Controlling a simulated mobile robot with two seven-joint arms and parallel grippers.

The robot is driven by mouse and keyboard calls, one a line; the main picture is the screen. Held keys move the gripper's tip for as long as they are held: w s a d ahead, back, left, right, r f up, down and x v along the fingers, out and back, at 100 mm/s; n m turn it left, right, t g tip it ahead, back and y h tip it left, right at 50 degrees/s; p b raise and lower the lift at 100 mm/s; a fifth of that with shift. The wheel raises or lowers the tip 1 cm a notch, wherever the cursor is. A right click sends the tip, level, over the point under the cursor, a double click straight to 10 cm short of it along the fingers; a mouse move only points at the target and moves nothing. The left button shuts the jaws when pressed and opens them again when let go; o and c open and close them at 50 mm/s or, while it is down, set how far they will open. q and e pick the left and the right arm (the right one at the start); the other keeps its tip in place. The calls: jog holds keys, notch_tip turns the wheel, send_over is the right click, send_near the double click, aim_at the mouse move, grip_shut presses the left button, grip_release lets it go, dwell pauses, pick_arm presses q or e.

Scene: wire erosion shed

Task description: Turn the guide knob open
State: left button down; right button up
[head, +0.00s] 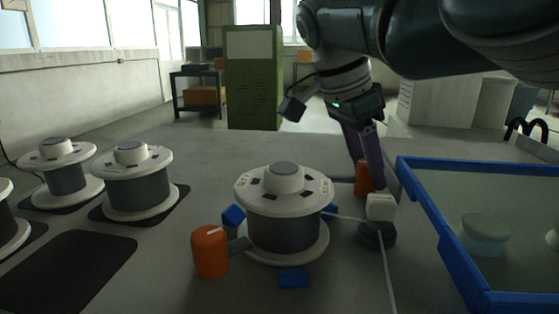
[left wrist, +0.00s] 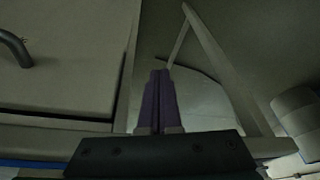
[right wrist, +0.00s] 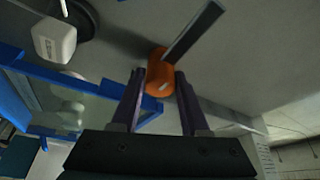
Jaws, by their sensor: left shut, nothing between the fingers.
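Two orange knobs stand by the white-flanged spool (head: 283,215) in the head view. The front knob (head: 209,252), with a pale mark on top, is at its front left. The rear knob (head: 361,178) is at its back right, partly hidden by my right gripper (head: 368,175). In the right wrist view this orange knob (right wrist: 160,75), with a grey bar beside it, lies between the purple fingers of my right gripper (right wrist: 160,85). The fingers are apart; slim gaps seem to show. My left gripper (left wrist: 160,75) is shut and empty, away from the knobs.
A white guide block (head: 380,207) sits on a dark round base beside the right fingertips, with a pale strand running past. A blue-framed clear-sided tray (head: 440,238) stands close on the right. Several spools, including one on a dark mat (head: 137,180), stand left.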

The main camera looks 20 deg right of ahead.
jog(key=o, duration=0.4)
jog(key=p+v, duration=0.1)
jog(key=v, duration=0.9)
